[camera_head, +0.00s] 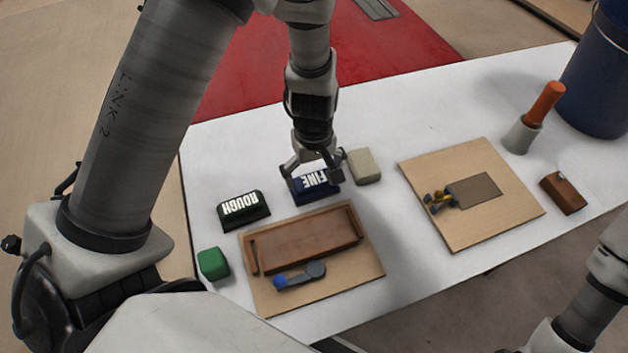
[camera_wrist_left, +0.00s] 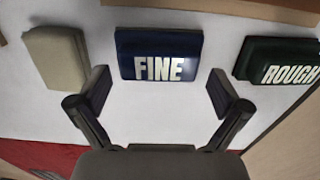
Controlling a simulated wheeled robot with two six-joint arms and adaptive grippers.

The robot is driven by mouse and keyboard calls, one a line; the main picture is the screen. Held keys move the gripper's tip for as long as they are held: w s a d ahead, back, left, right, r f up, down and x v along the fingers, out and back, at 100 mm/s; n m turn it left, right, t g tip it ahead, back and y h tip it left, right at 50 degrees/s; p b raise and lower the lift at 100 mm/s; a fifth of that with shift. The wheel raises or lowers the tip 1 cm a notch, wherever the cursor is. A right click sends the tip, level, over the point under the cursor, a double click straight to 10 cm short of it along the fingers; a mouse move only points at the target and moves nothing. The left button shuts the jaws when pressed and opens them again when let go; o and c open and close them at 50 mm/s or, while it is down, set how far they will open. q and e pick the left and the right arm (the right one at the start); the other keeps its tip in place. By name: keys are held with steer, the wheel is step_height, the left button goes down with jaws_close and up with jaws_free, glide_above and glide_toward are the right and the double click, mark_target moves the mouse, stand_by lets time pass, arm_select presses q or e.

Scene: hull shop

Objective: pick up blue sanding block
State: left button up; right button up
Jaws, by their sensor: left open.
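The blue sanding block (camera_head: 315,188) lies on the white table and has "FINE" in white letters on it. In the left wrist view the blue block (camera_wrist_left: 159,52) lies ahead of and between the two fingers. My left gripper (camera_head: 312,172) is open at the block, with its fingers partly covering the block in the head view. In the left wrist view my left gripper (camera_wrist_left: 158,94) shows clear white table between its fingers. I cannot tell whether a finger touches the block. My right gripper is not in view; part of my right arm shows at the lower right.
A dark green "ROUGH" block (camera_head: 244,209) lies left of the blue block and a beige block (camera_head: 364,166) close on its right. A wooden board (camera_head: 345,284) with a brown tray lies in front.

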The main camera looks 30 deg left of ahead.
mark_target(314, 179)
arm_select(q)
steer(key=f, duration=0.2)
steer(key=shift+w+a+f, duration=0.2)
steer(key=shift+w+f, duration=0.05)
steer(key=shift+f, duration=0.1)
steer(key=shift+s+d+r, duration=0.1)
steer(key=shift+d+r, duration=0.05)
steer(key=c, duration=0.9)
steer(key=shift+o, duration=0.2)
steer(key=shift+s, duration=0.1)
step_height(314, 179, up, 9)
steer(key=shift+r+p, duration=0.15)
steer(key=shift+p, duration=0.5)
steer(key=shift+r, duration=0.35)
